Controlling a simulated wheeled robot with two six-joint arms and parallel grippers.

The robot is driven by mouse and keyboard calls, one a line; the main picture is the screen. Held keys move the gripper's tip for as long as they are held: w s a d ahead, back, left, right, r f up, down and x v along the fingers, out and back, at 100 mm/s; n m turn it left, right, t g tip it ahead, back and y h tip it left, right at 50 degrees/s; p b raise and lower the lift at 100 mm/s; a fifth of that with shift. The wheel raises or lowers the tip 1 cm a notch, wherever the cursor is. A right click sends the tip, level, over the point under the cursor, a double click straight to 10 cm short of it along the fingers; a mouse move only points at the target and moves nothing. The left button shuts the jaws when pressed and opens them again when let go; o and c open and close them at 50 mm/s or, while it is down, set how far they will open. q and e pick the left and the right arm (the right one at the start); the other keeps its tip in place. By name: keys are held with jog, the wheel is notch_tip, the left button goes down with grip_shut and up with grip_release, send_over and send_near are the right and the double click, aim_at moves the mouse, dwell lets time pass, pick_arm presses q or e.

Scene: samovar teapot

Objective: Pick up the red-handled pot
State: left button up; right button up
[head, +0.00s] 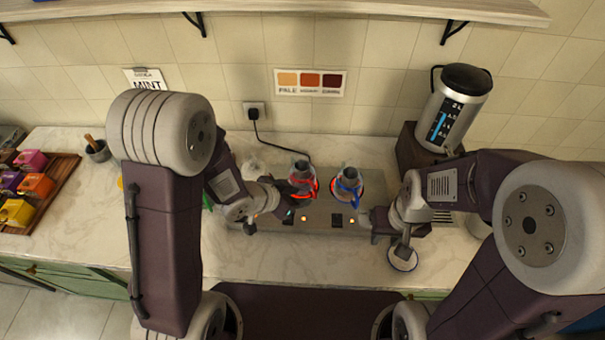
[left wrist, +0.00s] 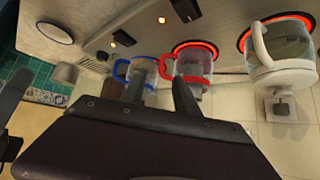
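The red-handled pot (head: 303,178) is glass and stands upright on a glowing red heating ring. It also shows in the left wrist view (left wrist: 197,68). My left gripper (head: 285,190) is just left of it in the head view. In the left wrist view my left gripper (left wrist: 160,92) has its two fingers apart, and the red handle appears between or just beyond them. I cannot tell whether they touch it. My right gripper (head: 390,238) appears open and empty, at the right end of the heating plate.
The blue-handled pot (head: 347,186) stands close right of the red one. A white-handled pot (left wrist: 283,48) stands on the other side. The heating plate (head: 335,220) carries them. A white saucer (head: 402,260) lies under my right gripper. A metal dispenser (head: 452,110) stands behind, right.

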aim_at(314, 196)
pick_arm(q)
jog(key=b+x, duration=0.2)
jog(key=x, duration=0.1)
jog(key=shift+f+b, duration=0.4)
jog(key=shift+w+d+f, duration=0.1)
jog(key=shift+w+d, duration=0.1)
jog(key=shift+w, duration=0.05)
jog(key=shift+w+d+f, duration=0.1)
jog(key=shift+w+f, duration=0.1)
jog(key=b+x, duration=0.3)
jog(key=x, duration=0.1)
jog(key=shift+f, duration=0.15)
jog(key=shift+w, duration=0.3)
jog(key=shift+s, duration=0.1)
grip_shut()
